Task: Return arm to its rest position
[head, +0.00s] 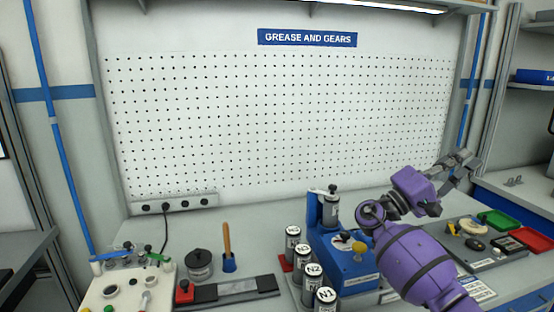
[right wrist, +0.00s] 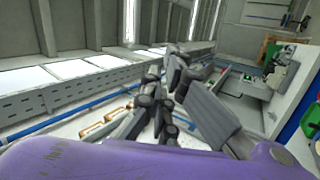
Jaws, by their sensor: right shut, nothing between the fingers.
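My right arm (head: 412,262) is purple and comes in from the bottom right of the head view. It reaches up over the bench's right side. My right gripper (head: 466,158) is raised in the air, in front of the pegboard's right edge. It is shut and empty. In the right wrist view the grey fingers of this gripper (right wrist: 170,75) show above the purple wrist, with nothing held between them. My left arm and gripper are not in view.
A blue press (head: 345,262) stands on the bench below the arm, beside several labelled canisters (head: 313,274). A parts tray (head: 478,262) and green and red bins (head: 530,238) lie at the right. A pegboard (head: 280,120) backs the bench. The air left of the arm is free.

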